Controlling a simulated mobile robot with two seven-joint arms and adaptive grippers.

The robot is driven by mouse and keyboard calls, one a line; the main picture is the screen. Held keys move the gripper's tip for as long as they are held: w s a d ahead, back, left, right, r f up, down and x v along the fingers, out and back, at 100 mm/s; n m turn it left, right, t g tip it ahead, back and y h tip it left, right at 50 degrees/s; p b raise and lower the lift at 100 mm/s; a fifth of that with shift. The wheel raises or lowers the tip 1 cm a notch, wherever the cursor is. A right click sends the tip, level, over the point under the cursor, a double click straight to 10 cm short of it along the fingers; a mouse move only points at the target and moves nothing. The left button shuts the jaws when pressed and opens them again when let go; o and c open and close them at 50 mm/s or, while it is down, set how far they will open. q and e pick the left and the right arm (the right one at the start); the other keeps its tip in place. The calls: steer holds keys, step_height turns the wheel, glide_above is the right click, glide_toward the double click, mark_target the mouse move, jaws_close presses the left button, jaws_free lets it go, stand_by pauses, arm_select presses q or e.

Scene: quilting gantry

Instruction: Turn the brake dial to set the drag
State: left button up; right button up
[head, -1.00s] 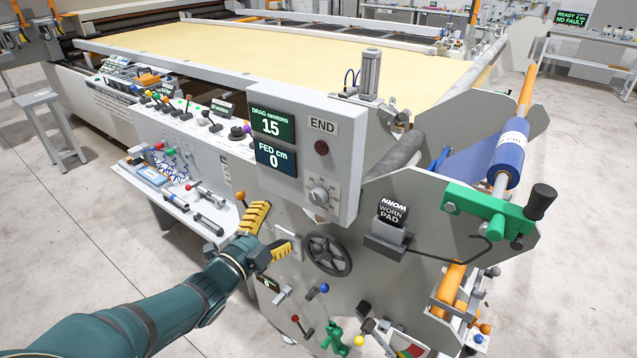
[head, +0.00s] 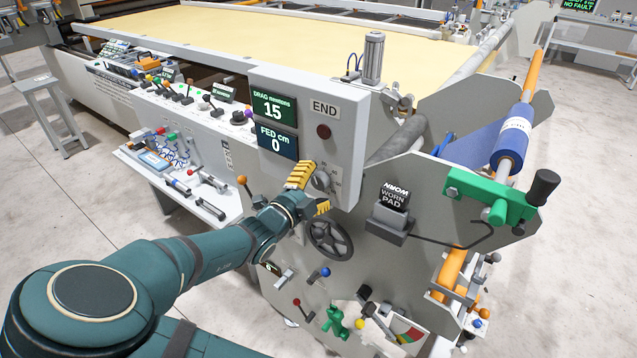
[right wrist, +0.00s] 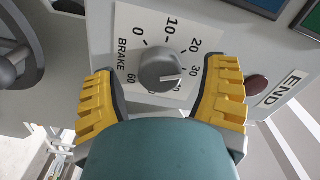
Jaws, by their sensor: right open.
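The brake dial (head: 321,181) is a grey round knob on a white scale plate, on the control box face. In the right wrist view the knob (right wrist: 161,71) sits between my two yellow fingers, with visible gaps on both sides. Its scale reads from 0 to 60 and is labelled BRAKE; part of it is hidden by the fingers and wrist. My right gripper (head: 311,190) is open and empty, close in front of the dial. The drag display (head: 273,108) reads 15 newtons. My left gripper is not in view.
The fed display (head: 276,142) reads 0 cm. A dark red button (head: 323,131) is beside the END label. A black handwheel (head: 329,239) is just below my right gripper. The WORN PAD block (head: 391,210) stands to the right.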

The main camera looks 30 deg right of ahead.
steer(key=shift+w+d, duration=0.25)
steer(key=shift+d, duration=0.3)
steer(key=c, duration=1.2)
steer(key=shift+n+p, duration=0.35)
steer(key=shift+n, duration=0.05)
steer(key=o, duration=1.2)
